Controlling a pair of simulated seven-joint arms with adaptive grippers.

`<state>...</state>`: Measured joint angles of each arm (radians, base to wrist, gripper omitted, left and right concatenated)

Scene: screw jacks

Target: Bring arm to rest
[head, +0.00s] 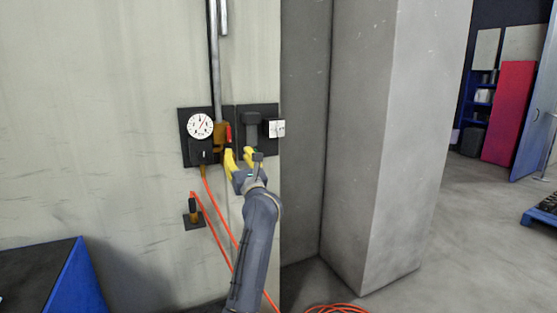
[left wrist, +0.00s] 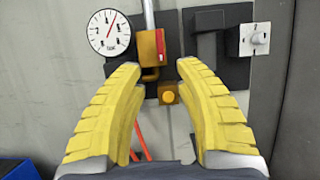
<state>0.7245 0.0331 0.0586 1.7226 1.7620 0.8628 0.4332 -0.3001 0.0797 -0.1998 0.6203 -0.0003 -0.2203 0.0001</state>
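My left arm (head: 257,240) reaches up from the bottom of the head view. My left gripper (head: 239,152) has yellow fingers and is in front of the wall panels. In the left wrist view, the two fingers (left wrist: 159,66) are spread wide with nothing gripped between them. A small orange-yellow knob (left wrist: 168,96) shows in the gap, on or near the wall; its exact distance from the fingers is unclear. My right gripper is not in view.
A round white gauge (head: 200,126), a brass valve with a red tag (left wrist: 160,46) and a white switch box (head: 277,128) are on the wall. Orange hoses (head: 216,213) hang beside my arm. A concrete pillar (head: 405,150) stands at right; a blue-edged dark box (head: 50,278) is lower left.

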